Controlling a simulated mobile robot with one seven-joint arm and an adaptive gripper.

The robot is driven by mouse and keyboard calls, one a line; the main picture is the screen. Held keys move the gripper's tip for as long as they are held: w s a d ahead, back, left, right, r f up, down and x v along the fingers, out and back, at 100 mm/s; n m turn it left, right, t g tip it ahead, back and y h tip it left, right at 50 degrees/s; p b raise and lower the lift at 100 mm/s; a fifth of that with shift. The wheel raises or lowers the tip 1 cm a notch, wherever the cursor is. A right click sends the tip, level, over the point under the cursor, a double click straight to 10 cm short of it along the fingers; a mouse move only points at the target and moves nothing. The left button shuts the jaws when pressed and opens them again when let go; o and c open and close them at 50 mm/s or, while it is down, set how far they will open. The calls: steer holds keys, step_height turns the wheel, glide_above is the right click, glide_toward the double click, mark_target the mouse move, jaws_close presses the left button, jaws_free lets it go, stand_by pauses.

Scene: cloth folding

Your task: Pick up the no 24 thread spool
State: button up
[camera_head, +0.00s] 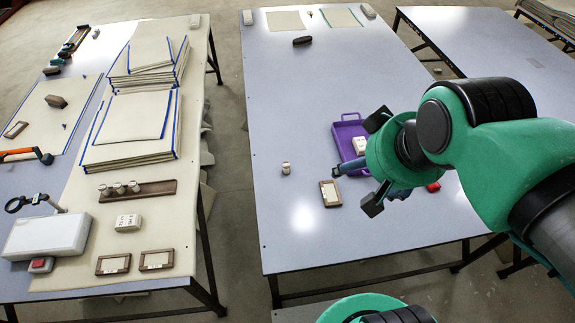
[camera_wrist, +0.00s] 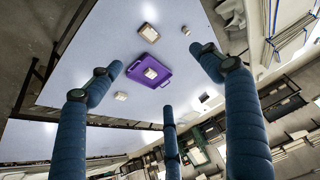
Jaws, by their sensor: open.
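A small pale upright spool (camera_head: 286,168) stands alone on the right-hand table in the head view. A small pale round thing near the top of the wrist view (camera_wrist: 186,30) looks like the same spool. Several similar spools (camera_head: 119,188) stand in a narrow brown wooden tray (camera_head: 161,188) on the left table. I cannot read a number on any of them. My gripper (camera_head: 360,170) hangs above the right table, to the right of the lone spool and apart from it. Its fingers are spread and empty, as the wrist view (camera_wrist: 160,78) also shows.
A purple tray (camera_head: 344,134) with a pale block (camera_head: 360,145) lies beneath my gripper. A brown-framed card (camera_head: 330,193) lies left of it, and a red item (camera_head: 433,187) right. Folded cloth stacks (camera_head: 131,125) cover the left table.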

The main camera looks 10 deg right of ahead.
stand_by(0.4)
steer(key=c, duration=0.7)
steer(key=shift+c, duration=0.2)
steer(key=w+a+f+g, duration=0.15)
steer(key=w+f, duration=0.35)
steer(key=w, duration=0.8)
steer(key=w+a+f+g, duration=0.15)
steer(key=w+f, duration=0.25)
steer(key=w, duration=0.8)
steer(key=w+a+f, duration=0.2)
steer(key=w+f, duration=0.3)
steer(key=f, duration=0.4)
steer(key=w+a+f, duration=0.2)
steer(key=w+f, duration=0.3)
steer(key=f, duration=0.4)
steer(key=w+a+f+g, duration=0.1)
steer(key=w+a+f, duration=0.1)
steer(key=w+f, duration=0.3)
step_height(320, 180, down, 4)
steer(key=shift+a+r+p, duration=0.1)
steer(key=shift+a+p, duration=0.05)
steer(key=shift+p, duration=0.3)
